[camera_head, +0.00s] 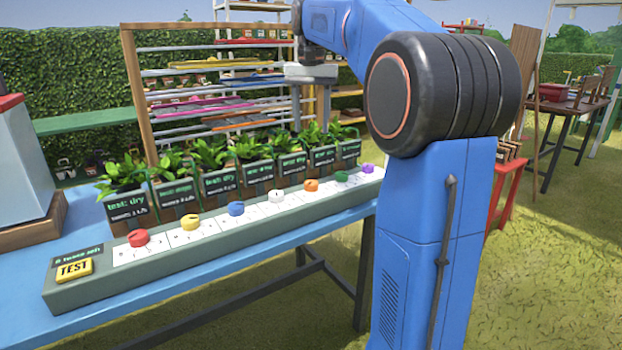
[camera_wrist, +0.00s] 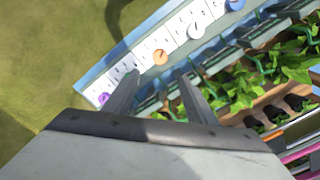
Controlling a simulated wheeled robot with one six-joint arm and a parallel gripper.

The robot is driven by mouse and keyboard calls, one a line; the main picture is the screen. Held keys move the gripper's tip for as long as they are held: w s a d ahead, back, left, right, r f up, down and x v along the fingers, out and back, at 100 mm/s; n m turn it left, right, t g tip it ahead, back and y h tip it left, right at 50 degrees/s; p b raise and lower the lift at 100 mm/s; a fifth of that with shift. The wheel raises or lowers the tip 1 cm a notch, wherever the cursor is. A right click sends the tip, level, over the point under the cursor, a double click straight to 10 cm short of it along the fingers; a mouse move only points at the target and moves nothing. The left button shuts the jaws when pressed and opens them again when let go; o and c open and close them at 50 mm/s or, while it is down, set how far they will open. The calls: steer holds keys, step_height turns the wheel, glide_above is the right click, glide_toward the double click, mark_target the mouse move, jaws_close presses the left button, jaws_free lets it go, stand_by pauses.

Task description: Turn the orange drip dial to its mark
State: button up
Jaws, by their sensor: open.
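The orange drip dial (camera_head: 311,185) sits on a long grey strip (camera_head: 215,247) with white marked scales, between a white dial (camera_head: 276,196) and a green dial (camera_head: 341,176). In the wrist view the orange dial (camera_wrist: 160,57) lies just beyond my fingertips, roughly between them. Its mark is too small to make out. My gripper (camera_head: 311,122) is open and empty, pointing down above the potted plants behind the strip. Its two fingers also show apart in the wrist view (camera_wrist: 159,76).
Red (camera_head: 138,238), yellow (camera_head: 190,221), blue (camera_head: 236,208) and purple (camera_head: 367,169) dials share the strip. Potted plants with signs (camera_head: 220,182) stand close behind it. A yellow TEST button (camera_head: 74,269) is at the left end. A wooden rack (camera_head: 133,95) stands behind the blue table (camera_head: 22,285).

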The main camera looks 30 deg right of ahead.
mark_target(311, 182)
step_height(311, 182, down, 17)
stand_by(0.6)
steer(key=c, duration=1)
